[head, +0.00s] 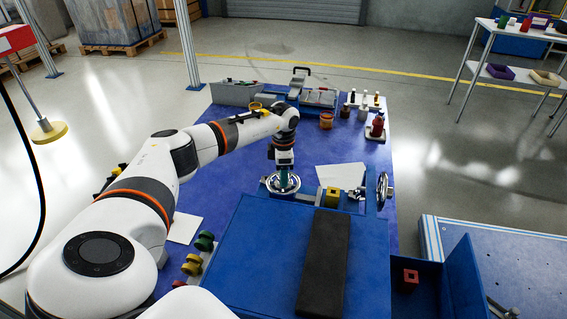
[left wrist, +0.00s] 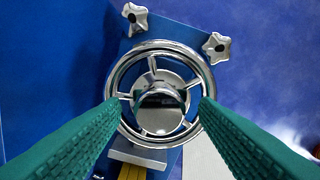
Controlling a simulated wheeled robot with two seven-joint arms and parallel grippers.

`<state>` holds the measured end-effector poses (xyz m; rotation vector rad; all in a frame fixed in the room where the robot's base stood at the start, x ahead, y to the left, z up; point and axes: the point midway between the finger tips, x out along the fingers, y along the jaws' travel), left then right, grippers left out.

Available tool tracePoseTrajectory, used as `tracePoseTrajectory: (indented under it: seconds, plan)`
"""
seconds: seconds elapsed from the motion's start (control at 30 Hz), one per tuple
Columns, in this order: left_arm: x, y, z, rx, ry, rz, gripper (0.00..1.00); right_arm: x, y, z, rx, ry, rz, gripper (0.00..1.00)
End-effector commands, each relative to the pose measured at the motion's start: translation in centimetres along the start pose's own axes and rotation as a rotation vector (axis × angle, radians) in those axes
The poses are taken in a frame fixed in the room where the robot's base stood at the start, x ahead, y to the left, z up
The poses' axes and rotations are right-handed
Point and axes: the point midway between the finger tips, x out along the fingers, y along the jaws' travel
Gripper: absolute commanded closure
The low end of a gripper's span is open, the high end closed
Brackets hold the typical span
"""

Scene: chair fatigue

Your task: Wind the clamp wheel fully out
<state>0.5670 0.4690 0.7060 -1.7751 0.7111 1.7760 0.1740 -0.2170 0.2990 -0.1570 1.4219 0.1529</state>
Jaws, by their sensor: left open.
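A chrome spoked handwheel (head: 283,183) sits at the left end of a blue fixture on the blue table. It fills the middle of the left wrist view (left wrist: 160,44), with a round hub at its centre. My left gripper (head: 284,168) points down over this wheel. Its green ribbed fingers are open, one on each side of the rim; I cannot tell whether they touch it. A second chrome handwheel (head: 382,188) stands upright at the fixture's right end. A yellow block (head: 333,197) sits between the two wheels. My right gripper is not in view.
A long dark pad (head: 325,262) lies on a blue surface in front. Two star knobs (left wrist: 135,18) lie near the wheel. A grey bin (head: 235,93), a bottle (head: 377,126) and an orange cup (head: 326,120) stand at the back. A blue bin with a red block (head: 410,279) is right.

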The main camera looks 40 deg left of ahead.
Motion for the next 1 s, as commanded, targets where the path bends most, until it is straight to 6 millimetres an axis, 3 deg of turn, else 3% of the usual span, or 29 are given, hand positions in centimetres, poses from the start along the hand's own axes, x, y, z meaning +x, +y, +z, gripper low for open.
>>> tracePoseTrajectory:
  seconds: [0.5, 1.0]
  plan:
    - [-7.0, 0.1, 0.6, -0.009, 0.001, -0.001, 0.45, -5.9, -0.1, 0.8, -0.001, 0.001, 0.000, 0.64]
    - [-7.6, 0.0, 0.6, 0.005, 0.001, -0.006, 0.45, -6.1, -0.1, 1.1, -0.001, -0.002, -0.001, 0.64]
